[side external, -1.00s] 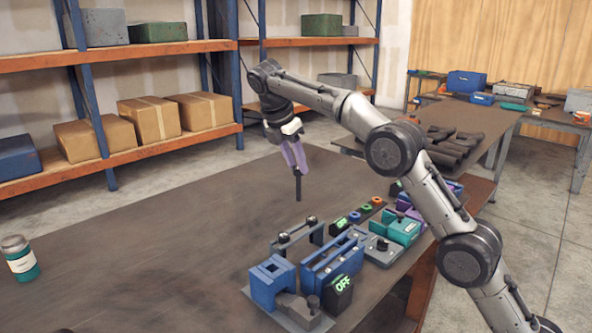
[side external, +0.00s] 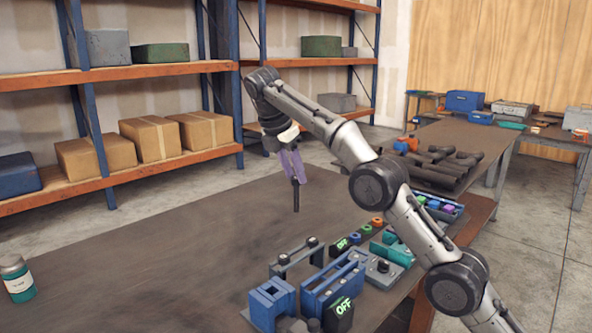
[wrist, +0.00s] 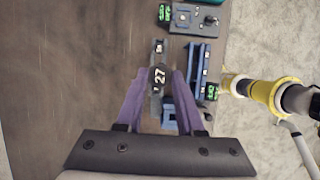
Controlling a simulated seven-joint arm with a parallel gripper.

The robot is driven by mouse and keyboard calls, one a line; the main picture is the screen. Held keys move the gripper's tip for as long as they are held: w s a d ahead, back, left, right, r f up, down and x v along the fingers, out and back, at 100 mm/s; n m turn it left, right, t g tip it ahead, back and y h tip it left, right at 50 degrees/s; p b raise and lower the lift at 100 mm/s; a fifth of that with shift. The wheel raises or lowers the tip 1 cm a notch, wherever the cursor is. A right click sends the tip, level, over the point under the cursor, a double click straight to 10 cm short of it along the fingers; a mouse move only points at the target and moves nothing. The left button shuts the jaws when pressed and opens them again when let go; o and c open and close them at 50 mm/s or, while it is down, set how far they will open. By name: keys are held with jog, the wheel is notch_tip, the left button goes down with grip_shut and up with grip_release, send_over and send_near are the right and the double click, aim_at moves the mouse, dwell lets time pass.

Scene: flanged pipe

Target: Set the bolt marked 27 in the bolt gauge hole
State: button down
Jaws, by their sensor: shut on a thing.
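My gripper (side external: 294,180) has purple fingers shut on a dark bolt (side external: 296,196), which hangs upright with its shank down, in the air above the bench. In the wrist view the bolt marked 27 (wrist: 160,74) shows its head between the fingertips of my gripper. A grey rack bar (side external: 299,252) on posts, with dark bolt heads, stands below and in front of the gripper. A grey plate (side external: 384,279) with a round opening and a dark knob lies right of it; I cannot tell whether this is the bolt gauge.
A blue block (side external: 271,300), a blue slotted frame (side external: 332,284) and a black box reading OFF (side external: 340,314) crowd the bench's front edge. Teal parts (side external: 389,246) stand farther right. A jar (side external: 17,278) is at far left. The bench's left and middle are clear.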

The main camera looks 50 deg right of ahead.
jog(key=s+a+f, duration=0.3)
jog(key=a+f, duration=0.1)
jog(key=a, duration=0.3)
jog(key=s+a+f, duration=0.3)
jog(key=a+f, duration=0.2)
jog(key=a, duration=0.2)
jog(key=shift+f, duration=0.25)
dwell(0.7)
jog(key=shift+f, duration=1.05)
jog(key=shift+f, duration=0.1)
jog(key=shift+f, duration=2.05)
jog(key=shift+f, duration=1.7)
